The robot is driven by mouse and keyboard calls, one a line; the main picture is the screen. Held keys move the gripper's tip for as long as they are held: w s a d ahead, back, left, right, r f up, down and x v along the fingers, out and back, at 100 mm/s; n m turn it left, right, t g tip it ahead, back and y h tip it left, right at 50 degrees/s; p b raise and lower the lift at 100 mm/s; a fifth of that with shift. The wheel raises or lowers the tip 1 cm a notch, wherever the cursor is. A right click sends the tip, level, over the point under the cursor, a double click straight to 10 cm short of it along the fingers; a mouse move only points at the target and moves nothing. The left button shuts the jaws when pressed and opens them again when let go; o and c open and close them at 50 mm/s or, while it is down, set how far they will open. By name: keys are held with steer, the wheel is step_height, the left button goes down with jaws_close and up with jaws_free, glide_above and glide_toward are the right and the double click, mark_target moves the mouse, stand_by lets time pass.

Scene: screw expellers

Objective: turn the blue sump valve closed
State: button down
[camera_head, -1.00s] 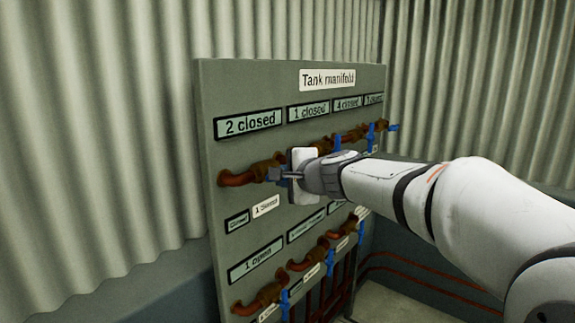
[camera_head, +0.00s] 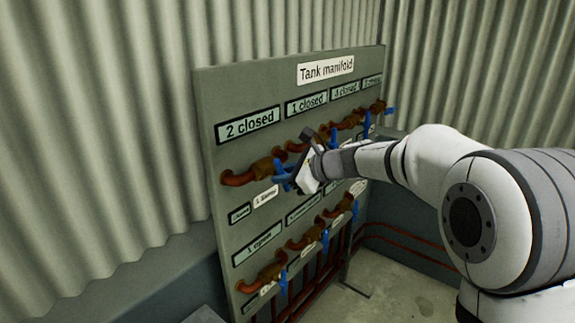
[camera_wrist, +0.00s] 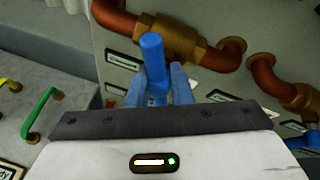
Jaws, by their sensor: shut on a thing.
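A blue valve handle (camera_wrist: 152,55) stands between the two fingers of my gripper (camera_wrist: 159,84) in the wrist view. My gripper (camera_head: 286,174) is shut on this handle, at the upper left valve of the Tank manifold panel (camera_head: 213,160). The handle belongs to a brass valve (camera_head: 262,169) on a copper pipe. The display (camera_head: 249,125) above it reads "2 closed". The small label (camera_head: 266,196) below the valve is too blurred to read surely, so I cannot tell from it whether this is the sump valve. My gripper is tilted against the panel.
Other valves with blue handles stand close by on the right (camera_head: 367,124) and in the lower row (camera_head: 284,280). A second display (camera_head: 306,104) reads "1 closed". A green handle (camera_wrist: 40,113) shows at the wrist view's left. Corrugated walls (camera_head: 90,130) enclose the corner.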

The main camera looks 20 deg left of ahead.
steer(key=shift+s+a+f+m+g+y+p, duration=0.1)
steer(key=shift+f+m+g+y+p, duration=0.2)
steer(key=shift+m+g+p, duration=0.4)
steer(key=shift+a+f+m+g+y+p, duration=0.15)
steer(key=shift+m+g+y+p, duration=0.15)
steer(key=shift+m+g+p, duration=0.35)
steer(key=shift+d, duration=0.1)
steer(key=c, duration=1.4)
jaws_free()
steer(key=shift+s+r, duration=0.1)
steer(key=shift+o, duration=0.4)
steer(key=shift+r+t, duration=0.1)
steer(key=shift+t, duration=0.15)
steer(key=w+p+v, duration=0.1)
steer(key=p+v, duration=0.1)
steer(key=v, duration=0.6)
steer(key=shift+s, duration=0.35)
